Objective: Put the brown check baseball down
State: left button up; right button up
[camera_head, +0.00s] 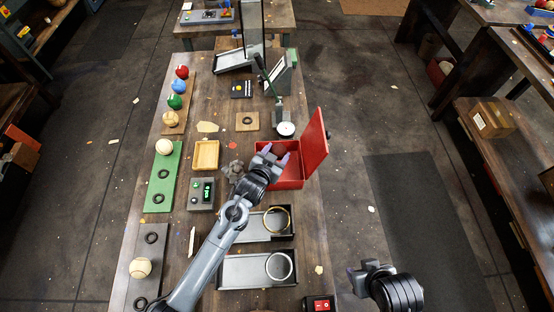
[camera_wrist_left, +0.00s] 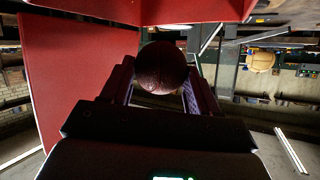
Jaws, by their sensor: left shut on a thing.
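My left gripper (camera_head: 274,154) is over the left part of an open red box (camera_head: 292,182), whose lid (camera_head: 315,142) stands up on the right. In the left wrist view the gripper's fingers are shut on a dark brown ball (camera_wrist_left: 162,68); the check pattern is too dark to make out. Red panels show above and to the left of the ball in that view. In the head view I cannot make out the ball at the gripper. My right gripper (camera_head: 370,268) hangs off the table's right side, its jaw gap unclear.
Two grey trays with rings (camera_head: 235,270) lie in front. A dial gauge stand (camera_head: 286,129) stands behind the box.

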pick_arm(q)
jog(key=shift+f, duration=1.8)
jog(key=shift+f+b, duration=0.6)
jog(key=shift+f, duration=0.05)
jog(key=o, duration=1.2)
jog(key=shift+r, duration=0.1)
